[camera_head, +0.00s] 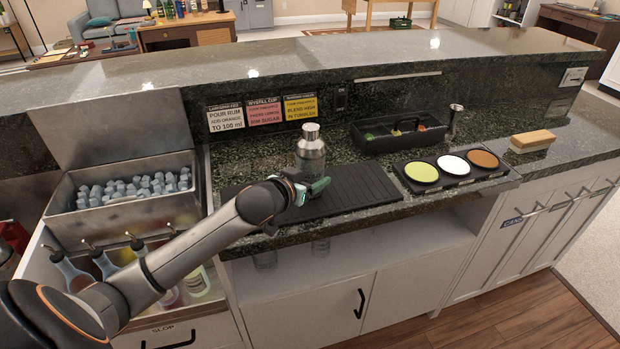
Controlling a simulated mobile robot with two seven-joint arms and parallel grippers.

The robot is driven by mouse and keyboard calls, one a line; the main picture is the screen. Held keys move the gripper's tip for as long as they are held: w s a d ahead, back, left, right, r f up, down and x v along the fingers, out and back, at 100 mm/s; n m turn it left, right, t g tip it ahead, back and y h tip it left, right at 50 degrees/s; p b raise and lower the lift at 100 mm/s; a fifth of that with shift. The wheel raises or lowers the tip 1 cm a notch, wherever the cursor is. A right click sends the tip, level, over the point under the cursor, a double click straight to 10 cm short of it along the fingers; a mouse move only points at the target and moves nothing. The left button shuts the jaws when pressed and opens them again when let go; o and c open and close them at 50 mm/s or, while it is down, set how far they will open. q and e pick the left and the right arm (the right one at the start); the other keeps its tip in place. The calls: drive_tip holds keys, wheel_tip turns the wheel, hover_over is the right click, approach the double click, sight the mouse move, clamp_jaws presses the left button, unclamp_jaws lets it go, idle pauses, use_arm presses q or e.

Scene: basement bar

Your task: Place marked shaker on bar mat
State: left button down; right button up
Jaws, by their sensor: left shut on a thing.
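The shaker (311,152) is a silver metal bottle shape with a rounded cap, upright over the bar mat. The bar mat (357,188) is a black ribbed strip lying along the front of the dark granite counter. My left gripper (305,188) reaches in from the left and is shut on the shaker at its lower part. The fingers hide the shaker's base, so I cannot tell whether it touches the mat. No mark on the shaker can be made out. My right gripper is out of view.
A black garnish tray (400,136) and a metal jigger (454,119) stand behind right. A holder with three coloured discs (453,167) lies right of the mat. A wooden-topped block (533,139) is further right. Left are an ice bin (130,188) and several bottles (73,272).

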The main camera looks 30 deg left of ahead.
use_arm(q)
unclamp_jaws()
drive_tip(key=shift+f, duration=0.1)
drive_tip(key=v, duration=1.2)
drive_tip(key=shift+p, duration=0.3)
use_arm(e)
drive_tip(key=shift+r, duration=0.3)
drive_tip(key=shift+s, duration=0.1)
